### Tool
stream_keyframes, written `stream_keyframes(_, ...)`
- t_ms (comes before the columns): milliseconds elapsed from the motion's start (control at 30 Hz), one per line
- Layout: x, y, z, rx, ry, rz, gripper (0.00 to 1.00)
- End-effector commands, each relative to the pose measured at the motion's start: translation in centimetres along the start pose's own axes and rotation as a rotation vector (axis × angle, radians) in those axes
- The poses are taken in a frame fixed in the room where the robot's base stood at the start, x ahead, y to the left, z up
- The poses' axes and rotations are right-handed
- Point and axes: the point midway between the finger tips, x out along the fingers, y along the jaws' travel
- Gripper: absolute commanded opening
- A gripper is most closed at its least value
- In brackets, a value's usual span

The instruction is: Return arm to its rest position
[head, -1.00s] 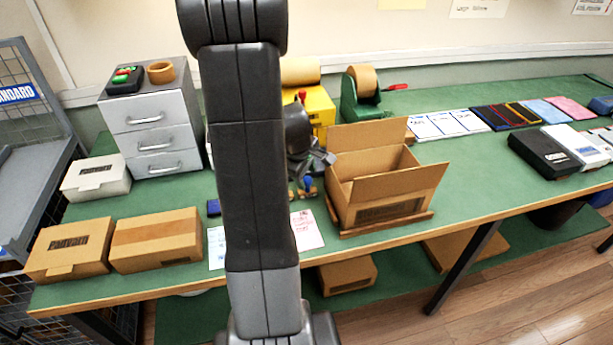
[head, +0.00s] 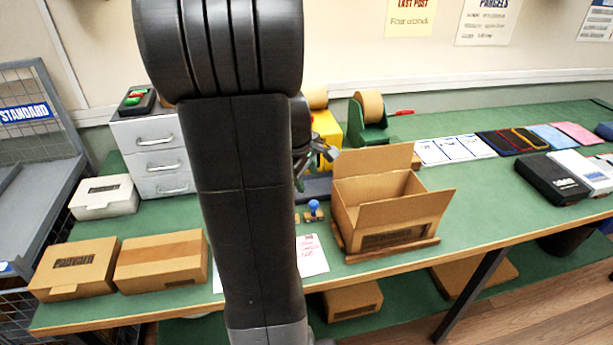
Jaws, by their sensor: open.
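My arm (head: 245,200) rises upright through the middle of the head view and hides part of the bench behind it. My gripper (head: 328,154) shows just right of the arm, partly hidden by it. Its jaws are open, and I see nothing between them. It is above the bench, left of the open cardboard box (head: 385,215), apart from the box as far as I can see.
A wire cage (head: 40,130) stands at far left.

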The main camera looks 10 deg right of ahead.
Motion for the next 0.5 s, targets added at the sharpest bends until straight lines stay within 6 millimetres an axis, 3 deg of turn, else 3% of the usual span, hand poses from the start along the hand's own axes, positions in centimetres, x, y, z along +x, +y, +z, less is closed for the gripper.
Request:
stream_keyframes(267,1.4,0.0,0.0,0.001,-0.002,-0.002,0.47)
stream_keyframes(500,5.3,-0.1,0.1,0.000,-0.004,-0.004,0.47)
